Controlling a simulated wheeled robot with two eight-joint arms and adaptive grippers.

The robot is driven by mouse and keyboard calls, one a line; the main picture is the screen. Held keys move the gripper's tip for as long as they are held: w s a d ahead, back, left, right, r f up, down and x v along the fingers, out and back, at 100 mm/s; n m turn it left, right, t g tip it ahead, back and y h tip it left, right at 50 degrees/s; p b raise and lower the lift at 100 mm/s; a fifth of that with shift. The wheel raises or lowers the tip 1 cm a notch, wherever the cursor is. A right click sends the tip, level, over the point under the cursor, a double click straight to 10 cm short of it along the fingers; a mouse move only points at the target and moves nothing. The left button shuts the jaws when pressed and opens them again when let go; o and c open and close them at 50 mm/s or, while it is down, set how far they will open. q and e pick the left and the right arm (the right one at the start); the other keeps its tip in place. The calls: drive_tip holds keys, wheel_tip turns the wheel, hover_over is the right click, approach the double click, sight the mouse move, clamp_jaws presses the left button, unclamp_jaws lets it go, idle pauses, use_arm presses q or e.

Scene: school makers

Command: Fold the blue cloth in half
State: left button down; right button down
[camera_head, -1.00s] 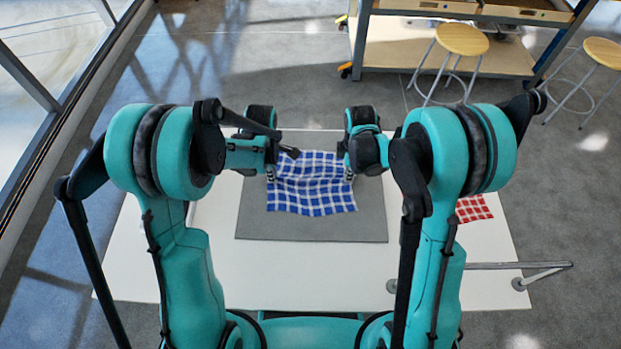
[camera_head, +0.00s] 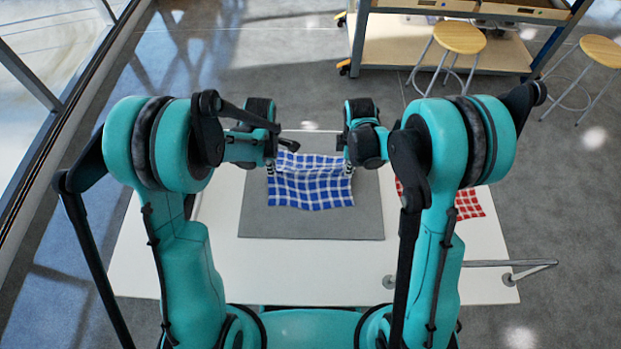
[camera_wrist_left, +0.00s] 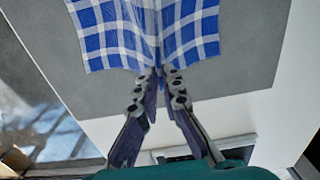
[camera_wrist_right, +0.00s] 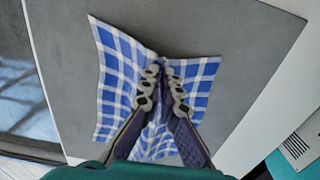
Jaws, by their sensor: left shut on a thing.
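The blue cloth (camera_head: 310,186), checked with white, lies partly on the grey mat (camera_head: 310,224). Its far edge is raised between my two grippers, and its near part rests on the mat. My left gripper (camera_head: 270,168) is at the far left corner. In the left wrist view its fingertips (camera_wrist_left: 160,72) pinch the cloth (camera_wrist_left: 108,38), which gathers there. My right gripper (camera_head: 349,166) is at the far right corner. In the right wrist view its fingertips (camera_wrist_right: 164,68) are close together on the cloth (camera_wrist_right: 118,75), which creases at them.
A red checked cloth (camera_head: 468,205) lies on the white table (camera_head: 290,272) at the right, partly behind my right arm. A metal bar (camera_head: 500,263) sits at the table's right edge. Stools (camera_head: 459,38) and a shelf unit (camera_head: 440,55) stand beyond the table.

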wheel_tip(320, 180, up, 13)
drive_tip(key=p, duration=1.2)
drive_tip(key=shift+d+p, duration=0.15)
drive_tip(key=shift+p, duration=0.25)
drive_tip(key=shift+w, duration=0.15)
